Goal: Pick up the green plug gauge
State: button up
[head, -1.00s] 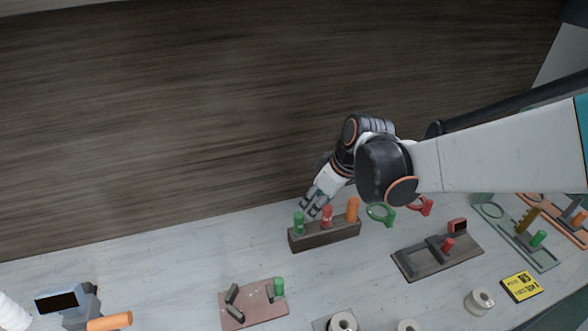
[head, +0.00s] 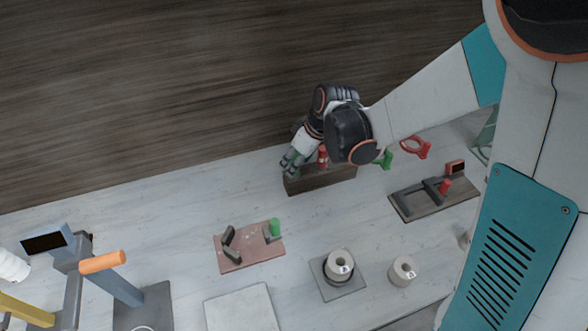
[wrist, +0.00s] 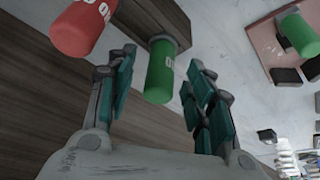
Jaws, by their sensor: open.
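The green plug gauge (wrist: 159,75) stands in a dark wooden block (wrist: 155,15), with its round green handle between my fingers in the wrist view. My gripper (wrist: 158,90) is open, one finger on each side of the handle, with a visible gap on both sides. In the head view my gripper (head: 292,163) is at the left end of the block (head: 322,179) and mostly hides the green handle. A red plug gauge (wrist: 84,27) stands beside it in the same block and also shows in the head view (head: 322,157).
Green (head: 383,159) and red (head: 416,146) ring gauges lie right of the block. A dark fixture (head: 435,197) with a red handle is farther right. Metal rings (head: 339,265) stand in front.

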jog(key=shift+x, duration=1.15)
grip_shut()
jog(key=shift+r, duration=0.1)
